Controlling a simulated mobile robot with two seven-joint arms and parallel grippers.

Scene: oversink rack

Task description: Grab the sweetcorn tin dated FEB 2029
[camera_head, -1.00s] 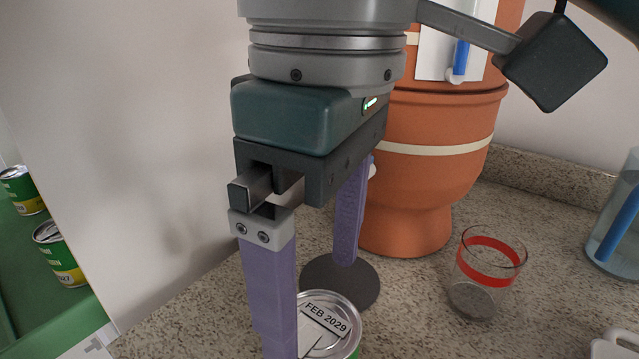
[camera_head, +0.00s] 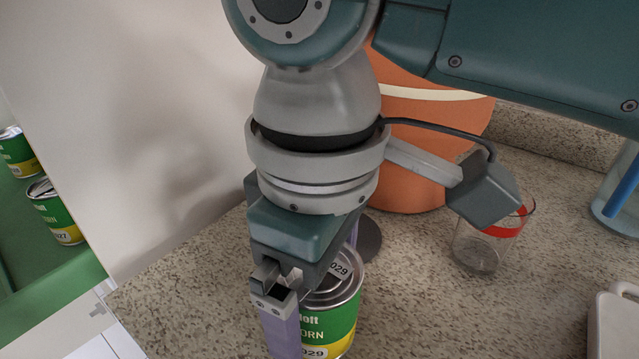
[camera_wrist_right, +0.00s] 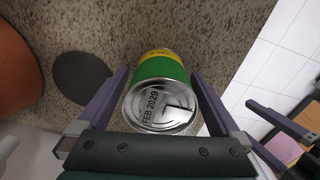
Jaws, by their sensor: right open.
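The sweetcorn tin (camera_head: 333,326) stands upright on the speckled counter, with a green and yellow label. Its silver lid (camera_wrist_right: 158,106) reads FEB 2029 in the right wrist view. My right gripper (camera_wrist_right: 160,76) is open, with one purple finger on each side of the tin; contact cannot be made out. In the head view the near finger (camera_head: 282,332) covers the tin's left part, and the far finger is mostly hidden. A purple finger (camera_wrist_right: 276,119) at the right of the wrist view looks like my left gripper's; its opening is unclear.
A dark round disc (camera_wrist_right: 82,79) lies beside the tin, near a terracotta vessel (camera_head: 415,165). A red-banded glass (camera_head: 480,248) stands to the right. More tins (camera_head: 57,212) stand on a green surface (camera_head: 50,280) beyond the white wall panel.

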